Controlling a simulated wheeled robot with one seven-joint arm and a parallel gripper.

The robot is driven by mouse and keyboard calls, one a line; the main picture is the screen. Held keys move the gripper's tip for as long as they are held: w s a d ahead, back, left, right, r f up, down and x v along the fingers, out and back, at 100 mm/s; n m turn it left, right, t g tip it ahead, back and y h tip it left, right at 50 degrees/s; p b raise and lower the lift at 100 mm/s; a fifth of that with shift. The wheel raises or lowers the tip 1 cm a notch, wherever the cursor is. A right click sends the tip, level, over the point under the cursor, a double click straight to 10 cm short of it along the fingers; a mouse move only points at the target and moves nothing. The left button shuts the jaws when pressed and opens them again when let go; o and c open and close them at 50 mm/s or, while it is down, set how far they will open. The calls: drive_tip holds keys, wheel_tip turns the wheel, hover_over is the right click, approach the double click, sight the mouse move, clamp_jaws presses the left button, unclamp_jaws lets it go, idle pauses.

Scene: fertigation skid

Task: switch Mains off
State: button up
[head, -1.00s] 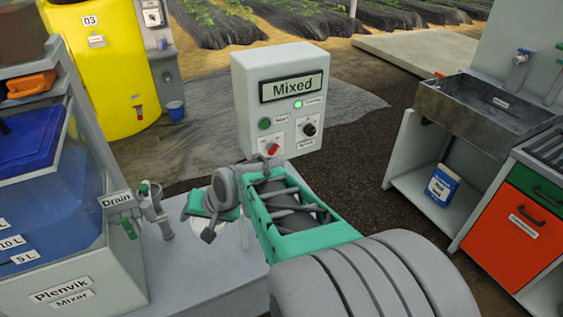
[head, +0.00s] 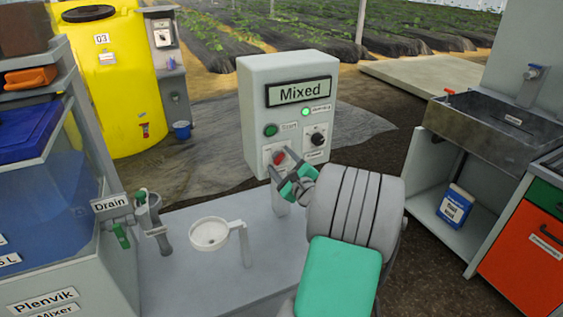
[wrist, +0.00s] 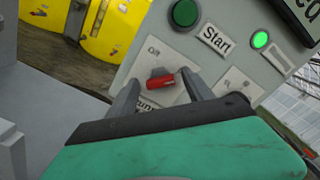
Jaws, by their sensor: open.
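A grey control box (head: 251,100) stands at the far edge of the bench. Its red-handled switch (head: 279,157) sits low on the left of the front face, and the red handle also shows in the wrist view (wrist: 161,84). The switch plate reads "Off" at its upper left; its lower name is mostly hidden by a finger, so I cannot read "Mains". My gripper (head: 287,178) is open in front of the switch. In the wrist view its two fingers (wrist: 160,92) stand on either side of the red handle; I cannot tell whether they touch it.
The box also has a green Start button (head: 270,130), a black knob (head: 318,139), a lit green lamp (head: 305,112) and a display reading "Mixed" (head: 299,93). A white cup holder (head: 210,233) and the mixer's drain valve (head: 121,234) are to the left. Another switch box (head: 163,37) stands behind.

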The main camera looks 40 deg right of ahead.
drive_tip(key=shift+w, duration=0.1)
clamp_jaws()
idle(0.7)
